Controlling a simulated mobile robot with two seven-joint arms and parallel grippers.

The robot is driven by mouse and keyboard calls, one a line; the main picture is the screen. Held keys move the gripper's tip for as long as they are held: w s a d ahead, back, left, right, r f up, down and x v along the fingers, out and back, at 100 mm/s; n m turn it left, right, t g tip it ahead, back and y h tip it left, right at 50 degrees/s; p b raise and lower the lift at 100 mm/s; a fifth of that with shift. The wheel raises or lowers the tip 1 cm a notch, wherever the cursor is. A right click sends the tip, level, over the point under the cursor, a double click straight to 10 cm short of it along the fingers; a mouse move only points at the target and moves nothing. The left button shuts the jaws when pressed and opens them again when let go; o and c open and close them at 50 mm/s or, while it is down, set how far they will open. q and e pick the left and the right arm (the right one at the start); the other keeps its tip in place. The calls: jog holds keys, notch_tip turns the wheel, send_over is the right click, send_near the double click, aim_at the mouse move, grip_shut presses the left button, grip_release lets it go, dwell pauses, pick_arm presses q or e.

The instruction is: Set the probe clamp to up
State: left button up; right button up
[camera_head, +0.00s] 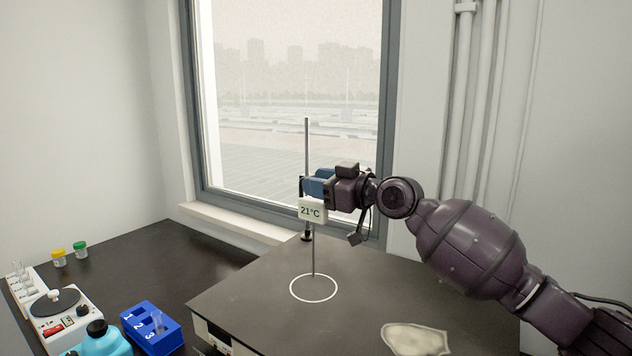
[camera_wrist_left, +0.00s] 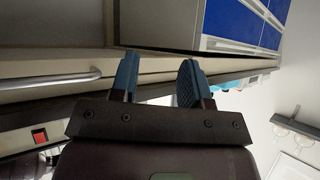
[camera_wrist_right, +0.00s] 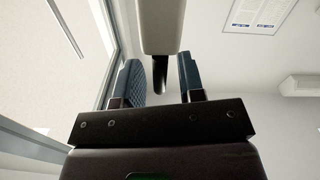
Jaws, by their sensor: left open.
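The probe unit (camera_head: 312,210), a pale box reading 21°C, is on an upright metal rod (camera_head: 306,140) in front of the window. A thin probe (camera_head: 314,255) hangs below it towards a white ring on the dark bench top. My right gripper (camera_head: 312,186) is at the rod, just above the display. In the right wrist view its blue fingers (camera_wrist_right: 160,80) are apart, with a dark piece (camera_wrist_right: 160,72) of a pale body (camera_wrist_right: 160,22) between them and gaps at both sides. The clamp itself is mostly hidden in the head view. My left gripper (camera_wrist_left: 158,80) is open and empty.
A stirrer plate (camera_head: 65,315), a blue numbered rack (camera_head: 152,328) and capped jars (camera_head: 80,249) stand at the left. A pale patch (camera_head: 415,338) lies on the raised dark top (camera_head: 390,285). In the left wrist view, a drawer handle (camera_wrist_left: 50,80) and blue-fronted cabinet (camera_wrist_left: 235,20) are close.

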jog(key=shift+w+a, duration=0.25)
jog(key=shift+a, duration=0.05)
grip_shut()
jog(key=shift+r, duration=0.1)
